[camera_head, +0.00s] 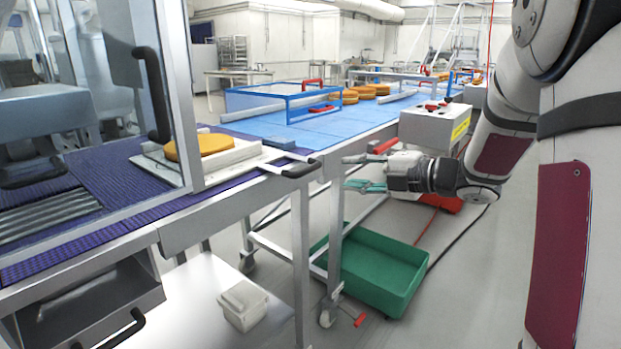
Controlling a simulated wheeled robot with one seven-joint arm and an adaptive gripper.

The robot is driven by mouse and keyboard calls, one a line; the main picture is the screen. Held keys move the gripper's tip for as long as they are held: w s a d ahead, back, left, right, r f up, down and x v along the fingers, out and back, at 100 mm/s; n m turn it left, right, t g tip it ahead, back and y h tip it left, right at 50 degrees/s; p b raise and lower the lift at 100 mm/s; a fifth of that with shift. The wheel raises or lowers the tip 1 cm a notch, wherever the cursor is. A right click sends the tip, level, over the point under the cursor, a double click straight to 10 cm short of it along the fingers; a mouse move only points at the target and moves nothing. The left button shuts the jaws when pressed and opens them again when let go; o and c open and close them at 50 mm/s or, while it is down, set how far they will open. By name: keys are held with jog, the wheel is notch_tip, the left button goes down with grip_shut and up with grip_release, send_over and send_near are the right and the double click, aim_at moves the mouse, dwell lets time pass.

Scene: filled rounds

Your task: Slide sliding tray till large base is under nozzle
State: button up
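The sliding tray (237,158) is a pale flat tray on the purple belt at the left. A large round golden base (199,146) lies on it. A dark tray handle (301,168) on a metal bar sticks out to the right, over the table edge. My gripper (350,172) is to the right of the handle, apart from it, with its fingers pointing left. The two fingers are spread, with nothing between them. The base is just outside the machine's clear panel (118,70). I cannot make out the nozzle.
A blue conveyor (330,128) with more golden rounds (370,90) and a blue frame (283,100) runs behind. A control box (434,126) stands behind my gripper. A green crate (372,268) is on the floor below. The air between gripper and handle looks clear.

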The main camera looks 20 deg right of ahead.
aim_at(311, 170)
jog(key=b+x, duration=0.2)
jog(key=x, duration=1.1)
jog(key=shift+w+a, duration=0.1)
jog(key=shift+w, duration=0.05)
grip_shut()
